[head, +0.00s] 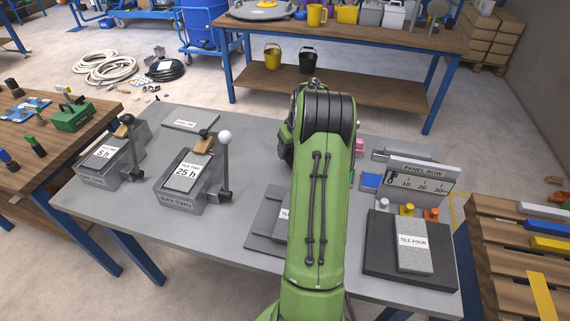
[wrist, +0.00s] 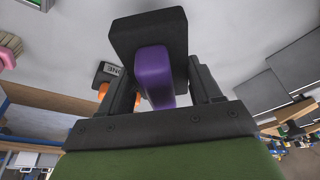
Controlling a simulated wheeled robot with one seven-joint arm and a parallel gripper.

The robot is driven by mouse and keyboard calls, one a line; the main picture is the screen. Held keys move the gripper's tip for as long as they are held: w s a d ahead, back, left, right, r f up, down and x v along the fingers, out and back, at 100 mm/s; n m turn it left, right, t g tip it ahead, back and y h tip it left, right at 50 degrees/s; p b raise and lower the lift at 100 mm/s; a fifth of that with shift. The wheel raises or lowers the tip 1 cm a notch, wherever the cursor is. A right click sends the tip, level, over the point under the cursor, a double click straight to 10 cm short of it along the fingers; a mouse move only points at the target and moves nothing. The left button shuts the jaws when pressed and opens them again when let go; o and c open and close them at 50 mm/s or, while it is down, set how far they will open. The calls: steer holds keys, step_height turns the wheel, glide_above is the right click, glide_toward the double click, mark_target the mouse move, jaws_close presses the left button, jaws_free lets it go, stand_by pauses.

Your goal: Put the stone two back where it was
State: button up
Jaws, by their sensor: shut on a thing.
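In the wrist view my gripper (wrist: 160,82) is shut on a purple grip (wrist: 152,62) fixed to a dark block (wrist: 148,30). No label shows on this block, so I cannot read whether it is stone two. Behind my left finger is another dark block with an orange part and a label (wrist: 108,70) that seems to end in "ONE". In the head view my green arm hides the gripper and the held block. No empty spot for the stone can be made out clearly.
On the grey table, bay two (head: 180,196) holds a tile marked 25 h, and bay one (head: 97,175) stands left of it. Tile four (head: 413,246) lies on a dark plate at right. The panel bow gauge (head: 418,180) stands behind small coloured knobs.

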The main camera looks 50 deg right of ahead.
step_height(320, 180, down, 5)
steer(key=shift+w+f+b, duration=0.15)
steer(key=shift+b, duration=0.45)
steer(key=shift+f, duration=0.1)
steer(key=o, duration=1.1)
steer(key=p+v, duration=0.2)
steer(key=v, duration=1)
steer(key=shift+a+p, duration=0.1)
steer(key=shift+p, duration=0.25)
steer(key=a+r+n, duration=0.1)
steer(key=a+r, duration=0.5)
steer(key=a, duration=0.6)
steer(key=a+r+n, duration=0.1)
steer(key=a+r, duration=0.6)
steer(key=a, duration=0.6)
steer(key=s+a+f+n+t+y, duration=0.1)
steer(key=s+a+n+t, duration=0.1)
steer(key=s+a, duration=1.2)
steer(key=shift+s+f, duration=0.2)
